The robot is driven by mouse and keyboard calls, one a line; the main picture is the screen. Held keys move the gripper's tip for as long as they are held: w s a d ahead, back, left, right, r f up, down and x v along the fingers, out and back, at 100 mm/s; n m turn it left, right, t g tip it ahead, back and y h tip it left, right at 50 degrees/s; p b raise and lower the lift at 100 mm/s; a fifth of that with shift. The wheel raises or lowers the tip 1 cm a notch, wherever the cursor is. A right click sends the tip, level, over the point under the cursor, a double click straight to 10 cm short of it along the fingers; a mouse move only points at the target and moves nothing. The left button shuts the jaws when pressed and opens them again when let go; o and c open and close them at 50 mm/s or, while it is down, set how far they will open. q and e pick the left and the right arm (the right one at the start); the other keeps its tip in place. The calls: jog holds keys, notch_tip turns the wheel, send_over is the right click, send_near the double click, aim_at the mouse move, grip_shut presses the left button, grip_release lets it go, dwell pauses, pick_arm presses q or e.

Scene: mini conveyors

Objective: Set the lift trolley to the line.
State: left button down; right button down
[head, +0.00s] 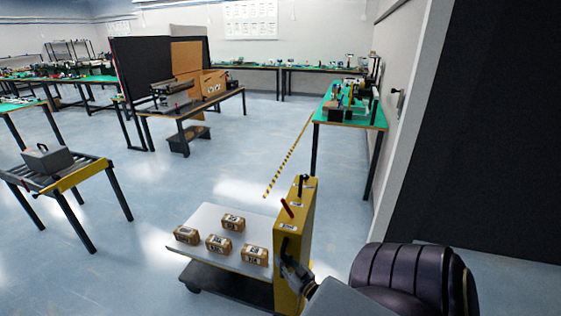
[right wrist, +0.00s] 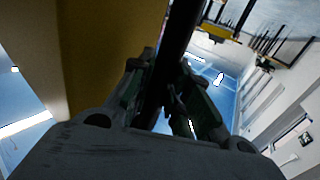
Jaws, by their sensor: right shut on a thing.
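The lift trolley has a white platform top (head: 210,247) over a dark base and a yellow upright column (head: 296,235) with a red lever and a black lever on top. Several small brown labelled boxes (head: 233,222) lie spread on the platform. My right gripper (head: 288,257) is at the near side of the column. In the right wrist view its fingers (right wrist: 170,100) are closed around a dark bar (right wrist: 178,45) beside the yellow column (right wrist: 105,50). The roller conveyor (head: 78,178) with a yellow side rail stands apart at left, a grey case (head: 47,160) on it. My left gripper is not shown.
A yellow-black striped floor line (head: 288,155) runs beyond the trolley. A green-topped bench (head: 360,115) stands at right by the wall. A table (head: 190,108) with cartons stands behind. Open floor (head: 140,200) lies between trolley and conveyor.

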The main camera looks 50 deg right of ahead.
jog(key=c, duration=1.3)
grip_release()
jog(key=shift+v, duration=6.05)
jog(key=shift+f, duration=0.15)
